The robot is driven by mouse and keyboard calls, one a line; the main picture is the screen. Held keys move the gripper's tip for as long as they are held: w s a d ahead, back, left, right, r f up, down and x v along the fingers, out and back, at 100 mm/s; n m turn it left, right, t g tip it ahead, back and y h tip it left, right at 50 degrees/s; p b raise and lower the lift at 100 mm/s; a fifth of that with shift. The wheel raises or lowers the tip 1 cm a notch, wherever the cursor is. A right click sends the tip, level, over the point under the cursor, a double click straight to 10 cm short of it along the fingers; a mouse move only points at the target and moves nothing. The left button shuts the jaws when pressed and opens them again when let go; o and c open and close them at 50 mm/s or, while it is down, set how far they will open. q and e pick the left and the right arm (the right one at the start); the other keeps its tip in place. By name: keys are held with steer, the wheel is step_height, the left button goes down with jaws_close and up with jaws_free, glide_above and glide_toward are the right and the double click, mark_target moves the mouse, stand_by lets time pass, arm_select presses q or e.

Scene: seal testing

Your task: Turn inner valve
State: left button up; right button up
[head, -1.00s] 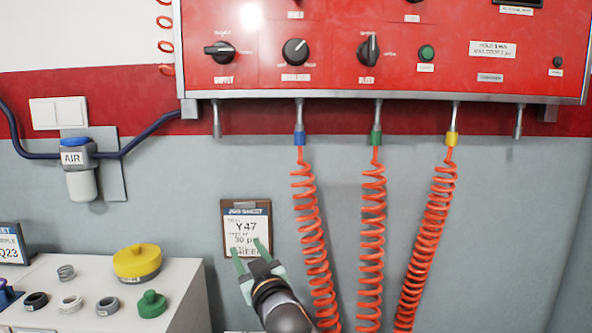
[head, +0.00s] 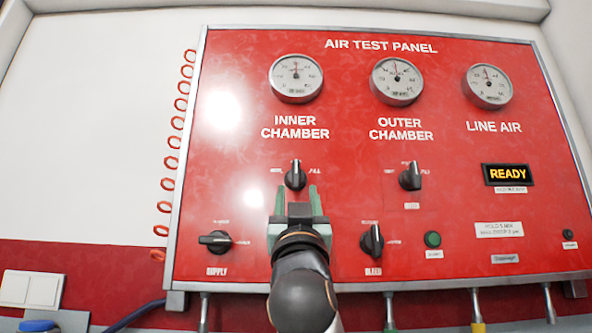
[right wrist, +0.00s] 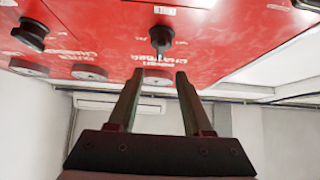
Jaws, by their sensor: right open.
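The inner valve is a black knob (head: 295,176) under the INNER CHAMBER gauge on the red panel, pointing about straight up. My right gripper (head: 297,192) is open, its green fingertips just below and around the knob in the head view. In the right wrist view the same knob (right wrist: 161,38) shows beyond the two open fingers (right wrist: 160,74), with nothing between them. The fingers seem apart from the knob. My left gripper is in neither view.
The outer chamber knob (head: 411,176) is to the right. The supply knob (head: 215,241) and bleed knob (head: 371,241) are lower down. Gauges (head: 296,78) line the top. The READY display (head: 508,174) is lit. Hose fittings (head: 477,305) hang below the panel.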

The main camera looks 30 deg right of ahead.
mark_target(297, 168)
steer(key=p+x, duration=0.4)
steer(key=x, duration=0.6)
steer(key=shift+s+r+p, duration=0.1)
steer(key=shift+s+p, duration=0.05)
steer(key=shift+p, duration=0.2)
steer(key=shift+p+x, duration=0.35)
steer(key=shift+x, duration=0.4)
jaws_close()
steer(key=shift+f, duration=0.25)
